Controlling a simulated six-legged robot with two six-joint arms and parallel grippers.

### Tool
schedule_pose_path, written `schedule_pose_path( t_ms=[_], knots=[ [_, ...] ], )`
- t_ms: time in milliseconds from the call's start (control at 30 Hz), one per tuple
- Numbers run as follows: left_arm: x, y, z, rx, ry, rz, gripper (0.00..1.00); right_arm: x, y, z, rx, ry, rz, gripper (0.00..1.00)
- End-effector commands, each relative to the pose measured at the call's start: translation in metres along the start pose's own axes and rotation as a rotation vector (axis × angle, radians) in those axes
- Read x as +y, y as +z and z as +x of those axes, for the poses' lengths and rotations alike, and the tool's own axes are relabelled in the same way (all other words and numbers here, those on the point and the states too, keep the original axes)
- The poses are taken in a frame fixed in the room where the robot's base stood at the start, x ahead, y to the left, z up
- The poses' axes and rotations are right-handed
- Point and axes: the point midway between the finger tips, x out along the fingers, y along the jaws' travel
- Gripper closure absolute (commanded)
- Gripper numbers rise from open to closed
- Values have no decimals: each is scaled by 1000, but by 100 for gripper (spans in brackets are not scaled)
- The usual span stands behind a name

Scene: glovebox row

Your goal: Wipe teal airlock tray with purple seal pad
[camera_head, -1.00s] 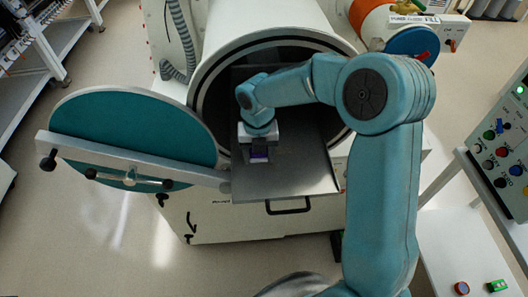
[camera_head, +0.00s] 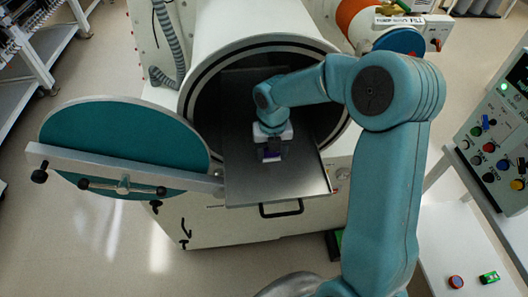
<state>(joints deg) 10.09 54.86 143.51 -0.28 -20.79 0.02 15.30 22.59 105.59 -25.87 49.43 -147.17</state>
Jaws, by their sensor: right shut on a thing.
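The airlock tray (camera_head: 250,190) is a grey metal tray slid out of the round airlock mouth, with a dark handle on its front. The airlock's round door with a teal face (camera_head: 125,135) stands open on the left. My right gripper (camera_head: 270,150) points down over the middle of the tray. Contact cannot be told. My left gripper is not in view.
A second port with an orange ring and blue cover (camera_head: 400,41) is at the upper right. A control panel (camera_head: 498,135) stands on the right above a white table (camera_head: 455,245) with small red and green items. Open floor lies at the lower left.

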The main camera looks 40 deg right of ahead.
Motion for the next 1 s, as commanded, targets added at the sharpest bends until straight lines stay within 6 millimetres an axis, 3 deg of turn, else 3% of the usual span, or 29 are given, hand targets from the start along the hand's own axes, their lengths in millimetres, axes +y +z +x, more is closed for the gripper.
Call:
schedule_pose_path(
  t_ms=[700, 1000],
  knots=[
    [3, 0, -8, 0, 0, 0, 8, -59, 0, 2, 1, -1, 1, 70],
    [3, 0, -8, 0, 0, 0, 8, -64, -1, 3, 3, -2, -1, 70]
  ],
)
